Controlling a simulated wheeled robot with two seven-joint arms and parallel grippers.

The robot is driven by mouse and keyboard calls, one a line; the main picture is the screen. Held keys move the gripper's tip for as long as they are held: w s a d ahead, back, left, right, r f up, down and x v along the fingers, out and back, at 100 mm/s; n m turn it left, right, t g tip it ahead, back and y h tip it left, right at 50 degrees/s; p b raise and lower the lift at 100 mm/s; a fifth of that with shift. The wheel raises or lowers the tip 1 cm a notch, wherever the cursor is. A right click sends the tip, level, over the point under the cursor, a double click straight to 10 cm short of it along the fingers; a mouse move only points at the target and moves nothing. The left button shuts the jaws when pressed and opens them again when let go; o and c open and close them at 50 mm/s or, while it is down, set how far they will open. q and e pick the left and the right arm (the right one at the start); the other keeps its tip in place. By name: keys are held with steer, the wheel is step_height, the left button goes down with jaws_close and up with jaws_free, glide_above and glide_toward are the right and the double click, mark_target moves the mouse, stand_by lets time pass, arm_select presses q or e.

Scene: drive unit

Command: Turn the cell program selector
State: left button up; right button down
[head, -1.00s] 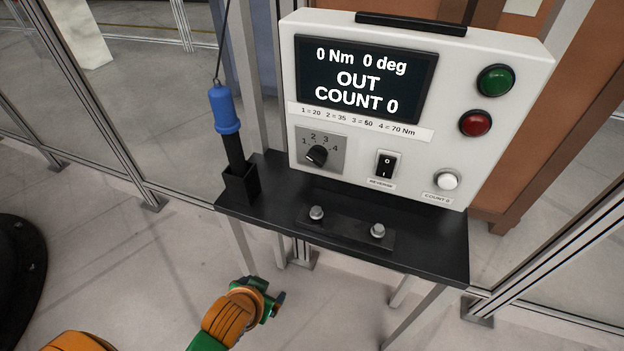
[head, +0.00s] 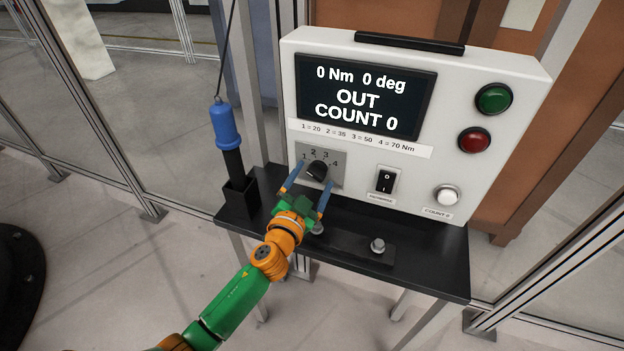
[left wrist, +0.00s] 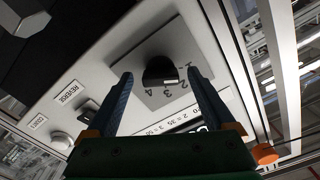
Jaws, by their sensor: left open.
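The program selector is a black round knob (head: 316,170) on a grey plate marked 1 to 4, low on the left of the white control box (head: 365,145). My left gripper (head: 309,183) is open in front of the knob, with its blue fingers pointing at the plate. In the left wrist view the knob (left wrist: 160,71) shows between and beyond the two spread fingertips (left wrist: 161,76); I cannot tell whether they touch it. A white mark on the knob lies near the numbers 2 and 3. The display (head: 365,92) reads 0 Nm, 0 deg, OUT, COUNT 0. My right gripper is not in view.
A black rocker switch (head: 385,180), a white button (head: 446,195), and green (head: 494,99) and red (head: 474,140) buttons are on the box. A blue-handled tool (head: 227,125) stands in a holder at left. A bolt (head: 378,245) rises from the black shelf (head: 430,255).

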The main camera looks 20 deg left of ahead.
arm_select(q)
steer(key=shift+s, duration=0.1)
steer(key=shift+c, duration=1.3)
steer(key=c, duration=1.1)
steer(key=shift+m, duration=0.3)
steer(key=m, duration=0.3)
steer(key=shift+m, duration=2.1)
steer(key=shift+a, duration=0.1)
steer(key=o, duration=1.4)
steer(key=shift+c, duration=0.2)
